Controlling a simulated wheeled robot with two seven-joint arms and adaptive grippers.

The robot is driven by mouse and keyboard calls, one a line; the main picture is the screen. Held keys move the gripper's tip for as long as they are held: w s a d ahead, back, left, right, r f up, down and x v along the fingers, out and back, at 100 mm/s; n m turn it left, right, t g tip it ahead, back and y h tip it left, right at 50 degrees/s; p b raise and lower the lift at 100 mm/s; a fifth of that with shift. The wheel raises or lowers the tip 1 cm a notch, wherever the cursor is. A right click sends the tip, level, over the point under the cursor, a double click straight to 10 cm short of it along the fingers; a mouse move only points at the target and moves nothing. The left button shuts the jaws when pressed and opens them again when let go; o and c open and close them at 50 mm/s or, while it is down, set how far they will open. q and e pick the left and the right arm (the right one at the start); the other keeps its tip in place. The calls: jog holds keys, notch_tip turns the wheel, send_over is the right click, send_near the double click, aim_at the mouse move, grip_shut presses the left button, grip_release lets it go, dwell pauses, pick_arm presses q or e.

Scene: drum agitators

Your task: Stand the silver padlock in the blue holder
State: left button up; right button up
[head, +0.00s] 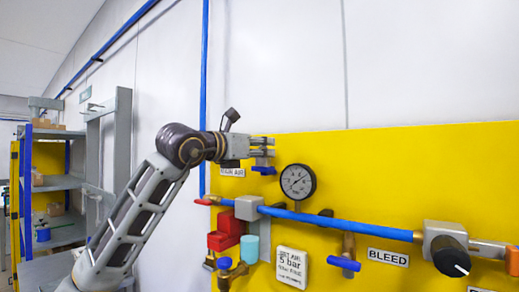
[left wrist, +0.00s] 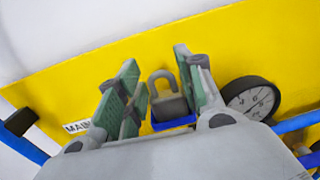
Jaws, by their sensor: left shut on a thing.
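The silver padlock (left wrist: 170,106) shows in the left wrist view, upright with its shackle up, between the green-padded fingers of my left gripper (left wrist: 158,92). The left gripper is shut on it. The blue holder (left wrist: 175,124) is right at the padlock's lower end; I cannot tell whether the padlock rests in it or is just over it. In the head view my left gripper (head: 262,150) is at the yellow panel, just above the blue holder (head: 264,171). The padlock cannot be made out clearly there. My right gripper is in neither view.
A round gauge (head: 298,181) is close to the right of the left gripper. A blue pipe (head: 340,223) with valves runs below. A red block (head: 226,232), a light-blue cylinder (head: 252,247) and a white tag (head: 292,267) are lower on the yellow panel (head: 440,160). Shelves (head: 60,183) stand at left.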

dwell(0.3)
pick_arm(q)
jog(key=o, duration=1.2)
jog(key=shift+s+a, duration=0.1)
jog(key=shift+a, duration=0.05)
jog(key=shift+v, duration=5.85)
jog(key=shift+f, duration=0.1)
